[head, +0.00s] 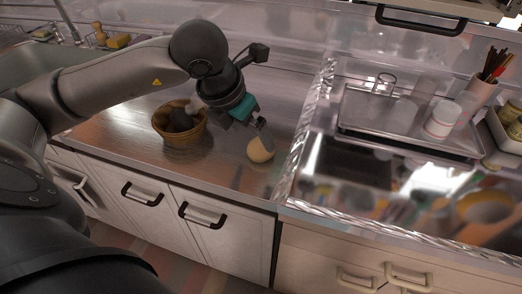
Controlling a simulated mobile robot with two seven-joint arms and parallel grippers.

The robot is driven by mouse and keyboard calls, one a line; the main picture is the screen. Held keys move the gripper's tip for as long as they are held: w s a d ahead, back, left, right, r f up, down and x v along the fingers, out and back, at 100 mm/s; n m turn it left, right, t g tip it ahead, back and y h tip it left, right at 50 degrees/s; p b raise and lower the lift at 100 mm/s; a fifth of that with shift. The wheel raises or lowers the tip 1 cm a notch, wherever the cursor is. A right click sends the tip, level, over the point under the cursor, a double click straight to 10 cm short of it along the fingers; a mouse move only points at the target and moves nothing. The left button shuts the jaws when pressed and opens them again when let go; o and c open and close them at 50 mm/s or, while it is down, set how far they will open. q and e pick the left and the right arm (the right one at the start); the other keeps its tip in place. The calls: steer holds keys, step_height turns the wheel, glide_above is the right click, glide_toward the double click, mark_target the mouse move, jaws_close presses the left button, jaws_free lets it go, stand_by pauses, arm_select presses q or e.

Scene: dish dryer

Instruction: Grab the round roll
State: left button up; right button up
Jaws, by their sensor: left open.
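The round roll (259,151) is a pale tan ball on the metal counter, near the counter's front and just left of the raised silver edge. My left gripper (264,132) comes down over the roll from above and the upper left. It is open. One finger shows at the roll's upper side, close to it; whether it touches cannot be told. The other finger is hard to make out. My right gripper does not show.
A wicker basket (165,136) with dark contents stands left of the roll. At right are a grey tray (360,131) with cups, a utensil holder (479,91) and a glossy surface. Cabinet handles (203,220) jut out below the counter.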

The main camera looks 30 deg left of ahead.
mark_target(259, 143)
arm_select(q)
steer(key=shift+d+b+x, duration=0.2)
steer(key=shift+b+x, duration=0.6)
steer(key=shift+x, duration=1.7)
steer(key=shift+w+f, duration=0.3)
steer(key=shift+f, duration=0.2)
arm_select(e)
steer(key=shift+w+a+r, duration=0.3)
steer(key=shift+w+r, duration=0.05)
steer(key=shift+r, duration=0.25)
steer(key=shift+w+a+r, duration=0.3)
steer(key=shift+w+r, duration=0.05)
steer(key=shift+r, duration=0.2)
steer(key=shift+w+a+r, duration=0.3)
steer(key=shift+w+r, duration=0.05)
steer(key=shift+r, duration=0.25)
arm_select(q)
steer(key=shift+c, duration=0.2)
steer(key=c, duration=1.2)
steer(key=shift+r, duration=0.1)
steer(key=shift+c, duration=0.2)
